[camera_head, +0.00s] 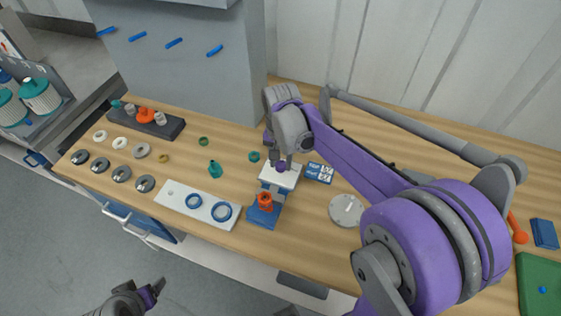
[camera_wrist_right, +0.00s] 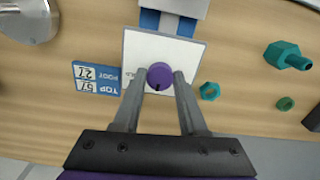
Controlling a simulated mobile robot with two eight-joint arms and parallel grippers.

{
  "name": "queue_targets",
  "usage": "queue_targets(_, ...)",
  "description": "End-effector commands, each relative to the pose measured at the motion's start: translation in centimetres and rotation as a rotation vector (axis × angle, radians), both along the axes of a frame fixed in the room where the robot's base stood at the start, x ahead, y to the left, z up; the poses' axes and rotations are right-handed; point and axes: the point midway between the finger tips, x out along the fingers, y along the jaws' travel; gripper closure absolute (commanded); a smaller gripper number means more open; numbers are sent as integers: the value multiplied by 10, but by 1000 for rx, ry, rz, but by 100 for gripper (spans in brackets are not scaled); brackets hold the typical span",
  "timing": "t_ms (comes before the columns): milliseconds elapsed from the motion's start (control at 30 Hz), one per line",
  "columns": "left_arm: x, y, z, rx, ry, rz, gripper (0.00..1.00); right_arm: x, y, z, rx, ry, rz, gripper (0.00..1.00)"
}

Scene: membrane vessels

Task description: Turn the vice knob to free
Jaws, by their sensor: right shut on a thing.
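The vice knob (camera_wrist_right: 160,76) is a small purple round cap with a dark mark, on a white plate (camera_wrist_right: 190,50). In the head view the plate (camera_head: 291,179) is the top of a blue and white vice (camera_head: 258,218) at the table's front edge. My right gripper (camera_head: 281,163) reaches down over the plate. In the right wrist view its two fingers (camera_wrist_right: 160,83) are on either side of the knob and shut on it. My left gripper (camera_head: 152,291) is at the bottom left, away from the table, and its opening is unclear.
An orange part (camera_head: 265,201) sits on the vice's front. A blue label block (camera_head: 319,172) stands right beside the plate, and a grey disc (camera_head: 346,210) lies further right. A white tray with blue rings (camera_head: 172,190) and green fittings (camera_head: 215,169) are to the left.

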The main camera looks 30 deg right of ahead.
Motion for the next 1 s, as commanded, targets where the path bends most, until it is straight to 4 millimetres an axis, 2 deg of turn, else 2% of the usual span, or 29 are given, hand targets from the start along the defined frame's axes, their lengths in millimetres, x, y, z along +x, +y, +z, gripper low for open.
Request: queue_targets(1000,-4,0,-14,0,8,0,26,0,-1,0,-1,-1,932,100)
